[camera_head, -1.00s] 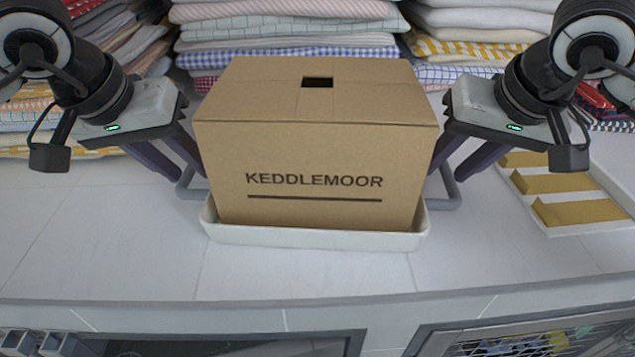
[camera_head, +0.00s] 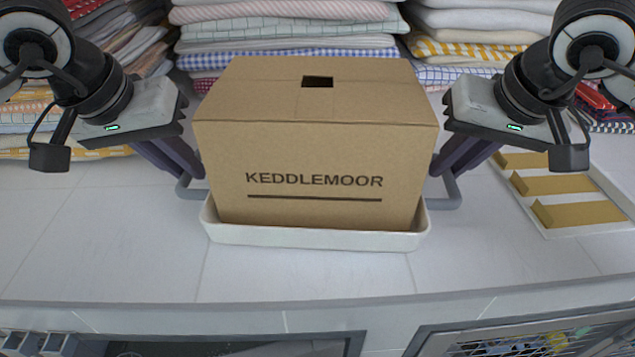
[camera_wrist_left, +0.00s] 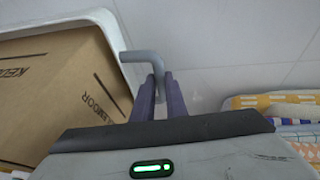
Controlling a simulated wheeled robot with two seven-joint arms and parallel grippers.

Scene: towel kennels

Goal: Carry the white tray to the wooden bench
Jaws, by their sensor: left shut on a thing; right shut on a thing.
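The white tray (camera_head: 310,238) is in the middle of the head view, with a grey handle on each side. A large brown cardboard box (camera_head: 312,150) marked KEDDLEMOOR stands upright in it. My left gripper (camera_head: 196,172) is shut on the tray's left handle (camera_head: 181,190). The wrist view shows its two fingers (camera_wrist_left: 160,88) closed around the grey handle bar (camera_wrist_left: 140,57). My right gripper (camera_head: 442,172) is shut on the right handle (camera_head: 456,198); its fingertips are partly hidden. I cannot tell how high the tray is above the counter. The wooden bench is not recognisable in view.
Stacks of folded towels (camera_head: 290,40) stand behind the box. A white panel with tan strips (camera_head: 570,190) lies at the right. The pale counter (camera_head: 100,240) is clear at the left and in front. A mesh door (camera_head: 530,338) is below its front edge.

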